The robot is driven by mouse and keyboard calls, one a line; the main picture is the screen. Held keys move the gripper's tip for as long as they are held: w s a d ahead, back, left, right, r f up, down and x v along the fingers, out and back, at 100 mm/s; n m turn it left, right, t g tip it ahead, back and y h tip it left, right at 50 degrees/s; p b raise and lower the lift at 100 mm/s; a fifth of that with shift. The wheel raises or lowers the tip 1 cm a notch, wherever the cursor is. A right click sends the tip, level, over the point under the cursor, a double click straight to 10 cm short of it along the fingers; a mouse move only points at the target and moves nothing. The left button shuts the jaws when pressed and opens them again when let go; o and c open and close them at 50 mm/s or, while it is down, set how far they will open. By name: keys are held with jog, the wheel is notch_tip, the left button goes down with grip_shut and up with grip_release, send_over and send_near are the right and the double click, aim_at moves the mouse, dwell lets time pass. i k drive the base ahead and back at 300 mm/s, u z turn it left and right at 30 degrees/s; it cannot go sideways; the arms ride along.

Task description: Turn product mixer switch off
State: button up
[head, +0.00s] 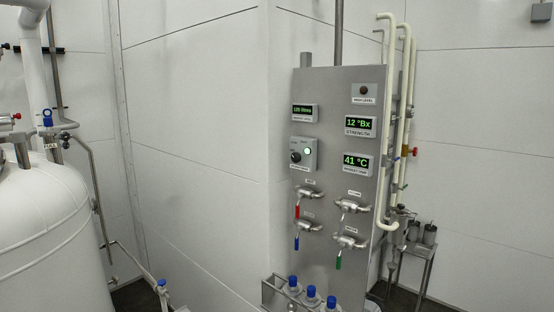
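A small grey switch box (304,154) is mounted on the left side of the grey metal control panel (335,95). It carries a dark rotary knob (296,157) at its left and a lit green-white lamp (308,151) at its upper right. A label under the box is too small to read, so I cannot confirm that it is the product mixer switch. The knob's exact angle is too small to tell. My gripper and arm are not in view.
Displays (360,126) and valves with red (297,211), blue (297,243) and green (339,262) handles are on the panel. Blue-capped bottles (311,292) stand in a rack at its foot. A white tank (45,235) is at the left. Pale pipes (404,110) run along the panel's right.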

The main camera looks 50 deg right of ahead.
aim_at(296, 157)
jog(key=u, duration=0.9)
jog(key=k, duration=1.3)
jog(key=z, duration=1.3)
jog(key=i, duration=0.35)
jog(key=u, duration=0.25)
